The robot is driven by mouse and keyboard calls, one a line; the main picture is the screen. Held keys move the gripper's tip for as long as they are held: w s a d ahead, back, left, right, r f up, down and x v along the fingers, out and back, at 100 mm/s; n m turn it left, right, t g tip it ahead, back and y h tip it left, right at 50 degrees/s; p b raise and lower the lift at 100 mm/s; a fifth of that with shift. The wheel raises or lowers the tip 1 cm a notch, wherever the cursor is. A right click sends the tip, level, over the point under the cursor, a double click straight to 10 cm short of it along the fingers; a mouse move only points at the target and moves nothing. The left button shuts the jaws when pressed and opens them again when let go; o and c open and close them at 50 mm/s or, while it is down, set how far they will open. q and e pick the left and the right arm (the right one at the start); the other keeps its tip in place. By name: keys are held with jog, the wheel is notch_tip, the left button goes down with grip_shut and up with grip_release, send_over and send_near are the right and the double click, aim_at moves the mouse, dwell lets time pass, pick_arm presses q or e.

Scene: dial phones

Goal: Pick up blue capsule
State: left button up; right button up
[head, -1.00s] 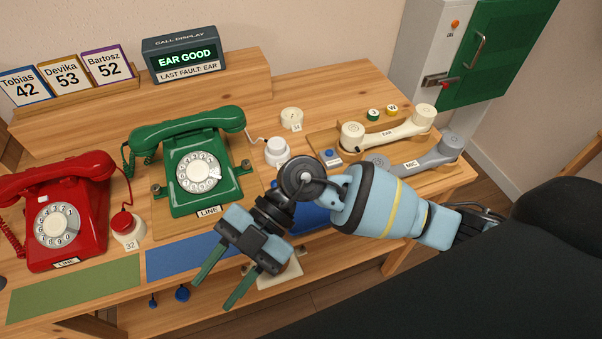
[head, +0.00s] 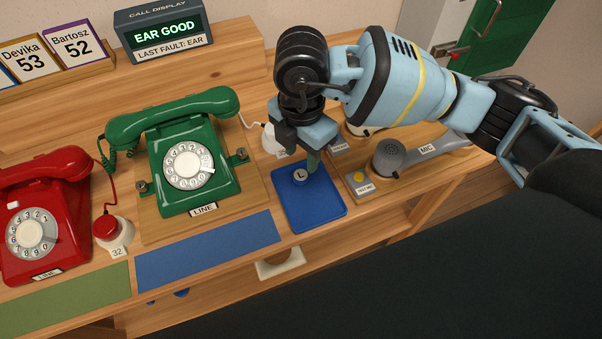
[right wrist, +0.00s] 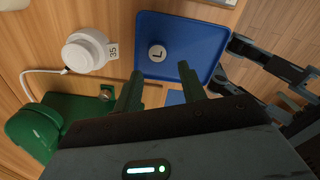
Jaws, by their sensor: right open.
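The blue capsule (head: 300,176), a small round piece with a pale top marked L, sits on a blue tray (head: 322,208) in the head view. In the right wrist view the capsule (right wrist: 157,53) lies on the tray (right wrist: 207,41), just beyond the fingertips. My right gripper (head: 298,158) points down over the far side of the tray, close to the capsule. In the right wrist view the gripper (right wrist: 160,76) is open with nothing between its green fingers. The capsule's sides are mostly hidden by its top and the tray colour.
A green phone (head: 188,160) and a red phone (head: 42,222) stand left of the tray. A white round device (right wrist: 88,50) marked 35 is beside the tray. A grey handset (head: 392,158) lies to the right. A flat blue mat (head: 208,252) is bare.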

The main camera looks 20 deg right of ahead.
aim_at(301, 175)
jog(key=shift+w+f, duration=0.2)
jog(key=shift+f, duration=3.25)
jog(key=shift+c, duration=0.2)
jog(key=c, duration=0.7)
jog(key=shift+r, duration=0.1)
jog(key=shift+r, duration=0.4)
jog(key=r, duration=0.2)
jog(key=shift+s+r, duration=0.3)
jog(key=shift+r, duration=0.1)
jog(key=s+a+r, duration=0.1)
jog(key=s+a, duration=0.1)
jog(key=s, duration=1.3)
jog(key=shift+a+r, duration=0.15)
jog(key=shift+a, duration=0.2)
